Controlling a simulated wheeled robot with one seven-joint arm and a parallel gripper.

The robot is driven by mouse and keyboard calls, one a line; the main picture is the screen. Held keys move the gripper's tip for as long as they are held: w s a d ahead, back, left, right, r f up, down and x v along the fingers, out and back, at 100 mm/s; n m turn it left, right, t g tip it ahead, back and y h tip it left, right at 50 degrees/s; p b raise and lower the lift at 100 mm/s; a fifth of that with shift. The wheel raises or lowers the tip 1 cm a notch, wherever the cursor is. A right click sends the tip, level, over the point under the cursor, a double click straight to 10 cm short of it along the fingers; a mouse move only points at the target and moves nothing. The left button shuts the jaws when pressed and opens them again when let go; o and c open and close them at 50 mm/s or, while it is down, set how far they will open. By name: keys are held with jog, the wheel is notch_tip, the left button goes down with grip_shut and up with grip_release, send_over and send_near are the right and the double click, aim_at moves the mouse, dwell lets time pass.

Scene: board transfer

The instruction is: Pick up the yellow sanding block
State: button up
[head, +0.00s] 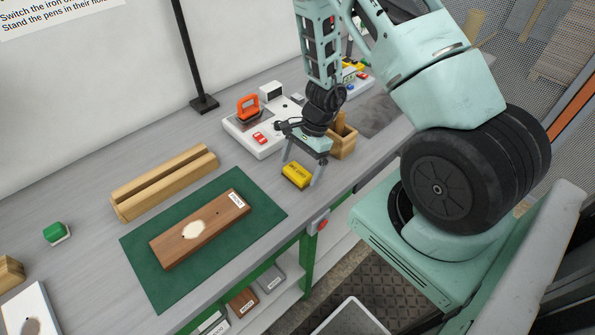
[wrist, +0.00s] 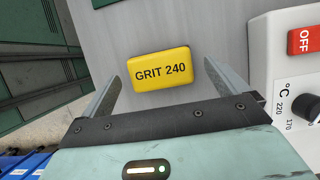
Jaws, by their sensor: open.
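The yellow sanding block (head: 297,175) lies flat on the grey bench, just right of the green mat. In the wrist view the yellow sanding block (wrist: 160,70) reads "GRIT 240" and sits a little beyond and between the two fingers. My gripper (head: 303,170) is open above the block, with a finger to each side of it. In the wrist view my gripper (wrist: 168,78) is empty, and its fingers do not appear to touch the block.
A white iron station (head: 262,140) stands close behind the block. A wooden holder (head: 343,140) is to its right. A green mat (head: 270,205) with a brown board (head: 200,230) lies left. The bench's front edge is near.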

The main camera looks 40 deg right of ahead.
aim_at(299, 169)
jog(key=shift+a+f, duration=0.25)
jog(key=shift+f, duration=0.35)
jog(key=c, duration=1.1)
jog(key=shift+r, duration=0.1)
notch_tip(299, 169, up, 10)
jog(key=shift+f+b, duration=0.1)
jog(key=shift+b, duration=0.55)
